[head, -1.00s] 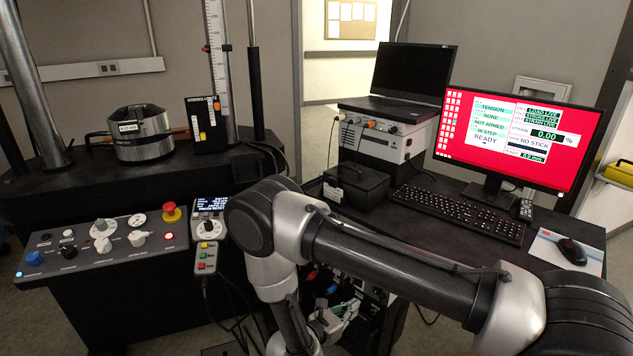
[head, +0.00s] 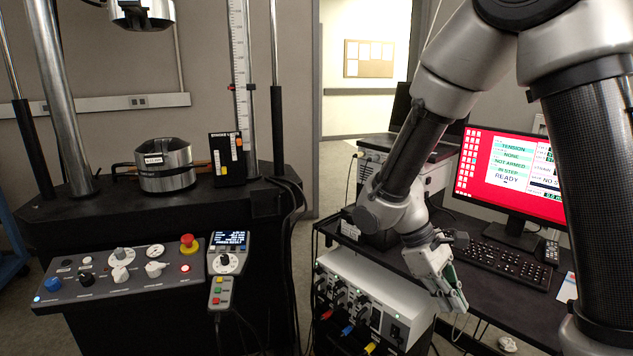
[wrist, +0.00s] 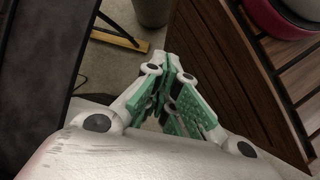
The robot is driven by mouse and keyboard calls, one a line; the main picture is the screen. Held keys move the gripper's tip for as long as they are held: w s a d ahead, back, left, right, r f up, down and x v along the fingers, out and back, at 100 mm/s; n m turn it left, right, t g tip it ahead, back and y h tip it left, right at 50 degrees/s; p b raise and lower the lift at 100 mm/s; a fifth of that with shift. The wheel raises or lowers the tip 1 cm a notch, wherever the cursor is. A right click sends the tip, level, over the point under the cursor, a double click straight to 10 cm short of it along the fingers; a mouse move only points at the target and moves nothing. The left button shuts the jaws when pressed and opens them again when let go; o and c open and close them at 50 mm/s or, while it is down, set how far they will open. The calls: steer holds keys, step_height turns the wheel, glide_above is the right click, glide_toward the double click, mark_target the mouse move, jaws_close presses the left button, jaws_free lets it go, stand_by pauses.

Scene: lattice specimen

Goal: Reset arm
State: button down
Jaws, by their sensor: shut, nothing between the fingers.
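My gripper (head: 459,300) shows in the head view at the lower right centre, in front of the desk and keyboard, with its fingers pointing down. In the wrist view my gripper (wrist: 172,82) has its green-padded fingers brought together at the tips, with nothing between them. My arm is raised and folded, its links crossing the right side of the head view.
A desk (head: 520,268) with a keyboard (head: 503,264) and red-screen monitor (head: 500,165) is at the right. A white instrument box (head: 375,300) sits below my gripper's left. The test machine's control panel (head: 120,273) and handset (head: 227,262) are at the left. Floor shows between.

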steer(key=s+d+r+m+t+y, duration=0.3)
steer(key=s+d+r+m+t, duration=0.1)
steer(key=r, duration=0.5)
steer(key=s+d+r+m+t+y, duration=0.3)
steer(key=s+d+r+m+t, duration=0.1)
steer(key=r, duration=0.5)
steer(key=shift+d+r, duration=0.15)
steer(key=shift+d, duration=0.45)
steer(key=shift+s, duration=0.1)
